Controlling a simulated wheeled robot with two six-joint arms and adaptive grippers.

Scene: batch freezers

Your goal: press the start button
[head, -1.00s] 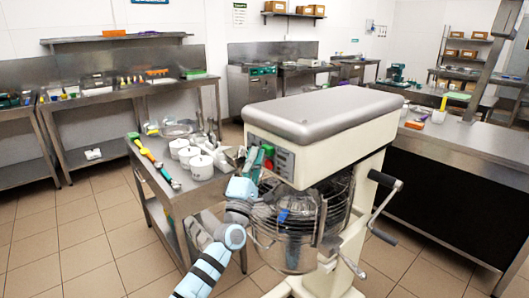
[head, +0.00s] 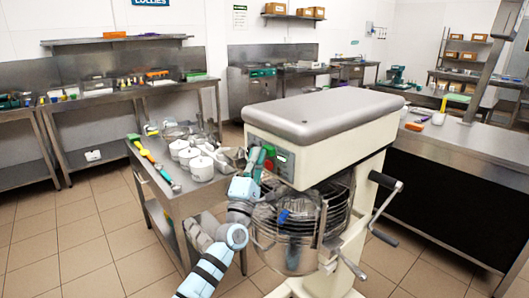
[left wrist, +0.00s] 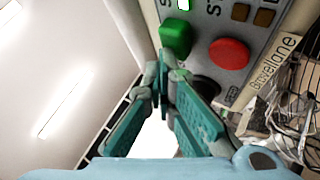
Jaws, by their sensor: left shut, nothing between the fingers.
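The start button is the green square button (left wrist: 175,38) on the mixer's grey control panel (left wrist: 262,22). A round red button (left wrist: 229,54) sits to its right in the left wrist view. The lettering beside both is cut off. My left gripper (left wrist: 163,62) is shut and empty, its teal fingertips close to the green button's lower left edge. I cannot tell whether they touch it. In the head view my left gripper (head: 257,157) is in front of the panel (head: 284,160) and hides part of it. My right gripper is not in view.
The mixer's wire guard and bowl (head: 288,228) lie just below and right of my gripper. A steel table (head: 185,203) with white pots (head: 201,167) stands close on the left. A crank handle (head: 385,215) sticks out at the mixer's right. Tiled floor is free at left.

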